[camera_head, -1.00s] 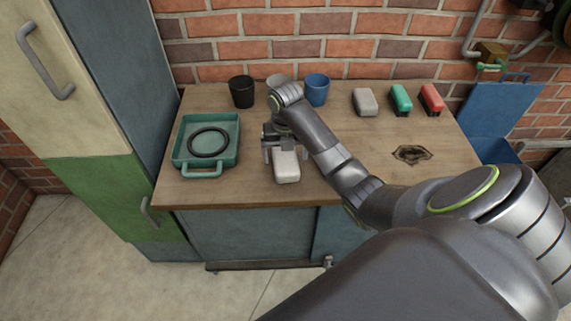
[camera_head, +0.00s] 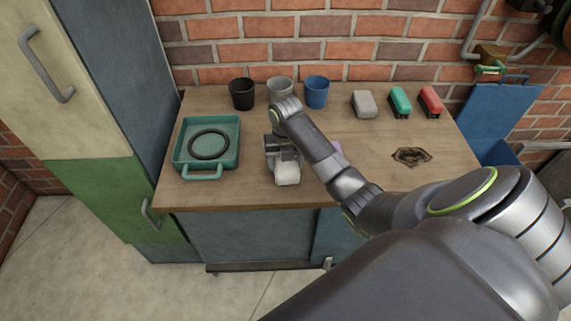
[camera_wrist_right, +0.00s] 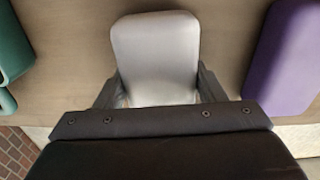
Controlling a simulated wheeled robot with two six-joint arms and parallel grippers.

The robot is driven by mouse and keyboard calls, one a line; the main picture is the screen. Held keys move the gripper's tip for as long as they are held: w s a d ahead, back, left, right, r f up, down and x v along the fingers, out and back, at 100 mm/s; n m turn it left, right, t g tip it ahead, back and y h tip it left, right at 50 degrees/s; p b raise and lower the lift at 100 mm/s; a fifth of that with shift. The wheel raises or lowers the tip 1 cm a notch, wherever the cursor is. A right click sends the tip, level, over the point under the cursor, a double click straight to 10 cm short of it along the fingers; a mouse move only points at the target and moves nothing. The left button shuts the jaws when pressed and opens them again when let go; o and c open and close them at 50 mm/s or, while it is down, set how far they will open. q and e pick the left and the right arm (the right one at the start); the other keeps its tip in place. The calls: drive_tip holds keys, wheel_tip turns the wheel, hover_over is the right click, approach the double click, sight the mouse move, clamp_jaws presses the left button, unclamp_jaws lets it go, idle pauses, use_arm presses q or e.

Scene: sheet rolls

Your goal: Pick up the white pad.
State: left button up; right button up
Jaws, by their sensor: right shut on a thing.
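The white pad (camera_head: 287,174) is a small rounded block near the front of the wooden table, right of the teal tray. My right gripper (camera_head: 282,157) is over it and shut on it. In the right wrist view the pad (camera_wrist_right: 158,50) sits between the two fingers of the gripper (camera_wrist_right: 158,90), one on each side. Whether the pad touches the table cannot be told. My left gripper is not in view.
The teal tray (camera_head: 178,160) holds a black ring (camera_head: 209,144). Black (camera_head: 242,93), grey (camera_head: 280,90) and blue (camera_head: 316,91) cups stand at the back. A purple pad (camera_wrist_right: 285,60) lies beside the white one.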

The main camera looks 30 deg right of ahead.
wheel_tip(320, 180, up, 5)
drive_tip(key=shift+w+r, duration=0.1)
drive_tip(key=shift+r, duration=0.1)
wheel_tip(320, 180, up, 3)
drive_tip(key=shift+f+p, duration=0.1)
drive_tip(key=shift+p, duration=1.1)
drive_tip(key=shift+r+p, duration=0.95)
drive_tip(key=o, duration=0.4)
drive_tip(key=c, duration=0.3)
